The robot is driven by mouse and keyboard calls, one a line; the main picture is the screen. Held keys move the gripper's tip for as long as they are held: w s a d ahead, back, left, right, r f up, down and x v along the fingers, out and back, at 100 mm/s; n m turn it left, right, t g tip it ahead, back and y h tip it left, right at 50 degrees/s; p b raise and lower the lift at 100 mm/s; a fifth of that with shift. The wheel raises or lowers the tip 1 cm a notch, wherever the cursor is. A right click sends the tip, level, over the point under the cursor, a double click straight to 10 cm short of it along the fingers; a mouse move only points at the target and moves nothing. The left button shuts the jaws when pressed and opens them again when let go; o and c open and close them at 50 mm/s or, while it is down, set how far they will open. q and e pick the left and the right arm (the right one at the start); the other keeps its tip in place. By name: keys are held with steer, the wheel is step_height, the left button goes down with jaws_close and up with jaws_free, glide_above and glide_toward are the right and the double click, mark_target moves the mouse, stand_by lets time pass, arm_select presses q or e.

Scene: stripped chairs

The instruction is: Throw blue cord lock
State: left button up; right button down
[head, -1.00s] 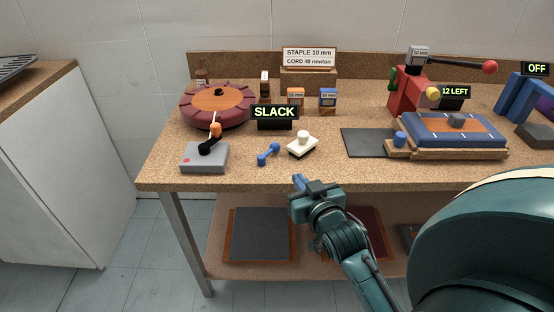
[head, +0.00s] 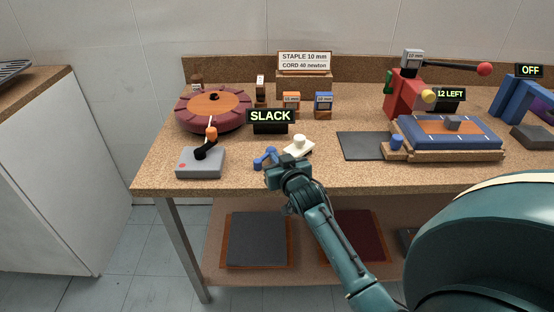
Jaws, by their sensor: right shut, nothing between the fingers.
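A small blue piece with rounded ends (head: 262,160), which looks like the cord lock, is on the table near the front edge, below the SLACK sign (head: 270,116). My right gripper (head: 273,163) is shut and empty. It is right at the blue piece and overlaps its right part in the view; I cannot tell whether they touch. A white block with a round knob (head: 299,149) is just right of the gripper. My left gripper is not in view.
A grey box with an orange-tipped lever (head: 201,162) stands to the left. A round maroon cushioned seat (head: 213,110) is behind it. A blue seat pad (head: 450,135) on a wooden base, a dark mat (head: 362,146) and a red press (head: 405,95) are at the right.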

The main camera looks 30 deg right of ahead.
arm_select(q)
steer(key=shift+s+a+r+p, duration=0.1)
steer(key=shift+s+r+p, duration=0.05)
steer(key=shift+p, duration=0.35)
arm_select(e)
steer(key=shift+w+d+r, duration=0.1)
steer(key=shift+w+d, duration=0.05)
steer(key=shift+w, duration=0.2)
arm_select(q)
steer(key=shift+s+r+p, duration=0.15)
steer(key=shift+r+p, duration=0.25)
steer(key=shift+p, duration=0.2)
arm_select(e)
steer(key=shift+w+d+r, duration=0.1)
steer(key=shift+w+d, duration=0.1)
steer(key=shift+w, duration=0.65)
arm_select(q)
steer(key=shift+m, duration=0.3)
arm_select(e)
steer(key=shift+w+d+f, duration=0.1)
steer(key=shift+w+f, duration=0.1)
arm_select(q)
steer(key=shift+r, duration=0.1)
